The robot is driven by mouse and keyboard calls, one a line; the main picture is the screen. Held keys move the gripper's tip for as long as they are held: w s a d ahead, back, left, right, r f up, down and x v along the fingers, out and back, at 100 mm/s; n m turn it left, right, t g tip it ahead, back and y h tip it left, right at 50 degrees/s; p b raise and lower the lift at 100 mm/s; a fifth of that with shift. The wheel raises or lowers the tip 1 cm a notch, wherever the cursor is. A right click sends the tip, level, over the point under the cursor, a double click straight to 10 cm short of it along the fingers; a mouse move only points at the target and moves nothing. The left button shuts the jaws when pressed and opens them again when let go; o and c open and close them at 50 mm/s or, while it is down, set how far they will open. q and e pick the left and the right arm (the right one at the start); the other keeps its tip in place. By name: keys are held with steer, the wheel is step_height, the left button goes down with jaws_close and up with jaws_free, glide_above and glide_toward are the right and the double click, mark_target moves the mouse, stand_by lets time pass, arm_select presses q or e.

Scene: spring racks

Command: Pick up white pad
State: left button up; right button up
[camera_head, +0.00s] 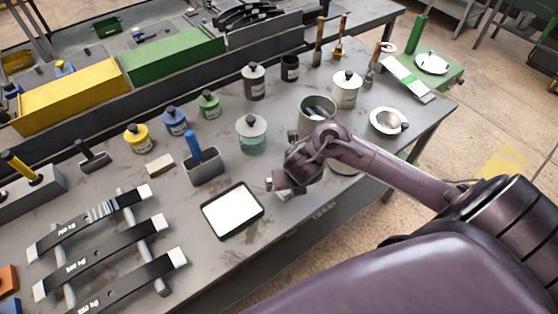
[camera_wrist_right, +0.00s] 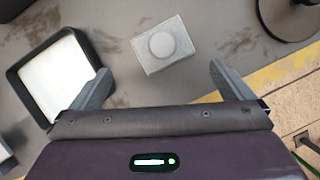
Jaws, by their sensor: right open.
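In the right wrist view, a small pale grey-white square pad (camera_wrist_right: 178,57) with a round disc on its face lies flat on the grey bench. My right gripper (camera_wrist_right: 158,68) is open, its two fingers spread on either side of the pad, apart from it. In the head view, my right gripper (camera_head: 283,186) is low over the bench, right of the black tray, and largely hides the pad's spot. The black-rimmed tray (camera_head: 246,228) holds a flat white surface (camera_head: 230,209); the tray also shows in the wrist view (camera_wrist_right: 20,92). My left gripper is not in view.
A grey holder (camera_head: 205,175) with a blue handle and a green-white jar (camera_head: 252,135) stand behind the gripper. A metal pot (camera_head: 318,106) and a metal bowl (camera_head: 388,121) are beyond my right arm. The bench's front edge runs close by. Black bars (camera_head: 105,245) lie at left.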

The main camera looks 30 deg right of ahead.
steer(key=shift+w+d+f+b, duration=0.1)
steer(key=shift+w+f+b, duration=0.2)
steer(key=shift+f, duration=0.35)
steer(key=shift+w+f, duration=0.1)
steer(key=shift+f, duration=0.2)
steer(key=shift+w+d+f+b, duration=0.15)
steer(key=shift+w+d+f, duration=0.1)
steer(key=shift+f, duration=0.2)
steer(key=shift+w+d+f+b, duration=0.15)
steer(key=shift+w+f, duration=0.1)
steer(key=shift+f, duration=0.15)
steer(key=x, duration=0.2)
steer(key=shift+w+f, duration=0.15)
steer(key=shift+w, duration=0.25)
steer(key=shift+w+d+f, duration=0.1)
steer(key=shift+w+f, duration=0.1)
steer(key=shift+f, duration=0.1)
steer(key=shift+s+r, duration=0.1)
steer(key=shift+c, duration=1.4)
steer(key=c, duration=0.6)
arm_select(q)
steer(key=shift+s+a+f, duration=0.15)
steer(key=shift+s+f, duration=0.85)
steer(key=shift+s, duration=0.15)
